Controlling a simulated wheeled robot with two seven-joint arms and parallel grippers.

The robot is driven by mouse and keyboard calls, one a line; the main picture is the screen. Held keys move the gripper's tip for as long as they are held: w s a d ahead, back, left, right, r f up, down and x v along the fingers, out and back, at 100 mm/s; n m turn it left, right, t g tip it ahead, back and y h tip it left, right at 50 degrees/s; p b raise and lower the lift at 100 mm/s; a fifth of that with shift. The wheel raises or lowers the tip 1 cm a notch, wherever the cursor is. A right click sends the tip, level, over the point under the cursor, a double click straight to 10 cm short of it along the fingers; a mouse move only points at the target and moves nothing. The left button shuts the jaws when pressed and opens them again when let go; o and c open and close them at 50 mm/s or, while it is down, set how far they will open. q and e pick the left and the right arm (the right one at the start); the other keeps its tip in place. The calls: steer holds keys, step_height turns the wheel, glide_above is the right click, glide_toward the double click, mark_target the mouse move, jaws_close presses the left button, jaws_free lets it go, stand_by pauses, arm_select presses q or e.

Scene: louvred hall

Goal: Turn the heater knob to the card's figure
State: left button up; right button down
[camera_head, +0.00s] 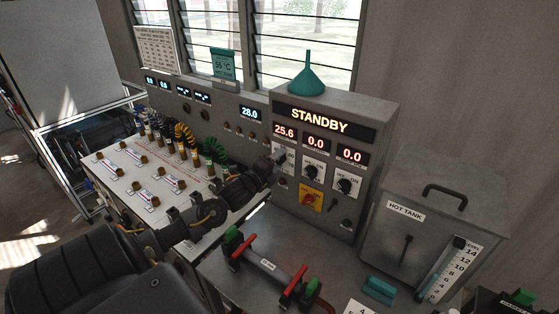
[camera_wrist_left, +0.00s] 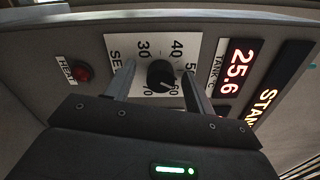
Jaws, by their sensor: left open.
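The teal card (camera_head: 222,64) on top of the panel at the back reads 55 °C. The heater knob (camera_wrist_left: 160,73) is a round black knob on a white dial (camera_wrist_left: 150,47) with figures including 30, 40, 60 and 70. A pale mark on the knob points roughly toward the 60 side; the exact setting is hard to read. My left gripper (camera_head: 277,158) is open at the dial, and hides the knob in the head view. In the left wrist view its fingers stand on either side of the knob, with gaps visible. My right gripper is not in view.
The control box shows STANDBY (camera_head: 319,121) and a tank display of 25.6 (camera_head: 285,131). More black knobs (camera_head: 312,171) sit to the right, above a red switch (camera_head: 311,200). A teal funnel (camera_head: 307,75) stands on top. The hot tank (camera_head: 430,205) is at right.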

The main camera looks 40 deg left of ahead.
arm_select(q)
steer(key=s+p, duration=0.2)
steer(key=s, duration=0.5)
steer(key=shift+d, duration=0.4)
steer(key=s+d+b, duration=0.1)
steer(key=s+b, duration=0.2)
steer(key=s, duration=0.7)
steer(key=shift+s, duration=0.4)
stand_by(1.1)
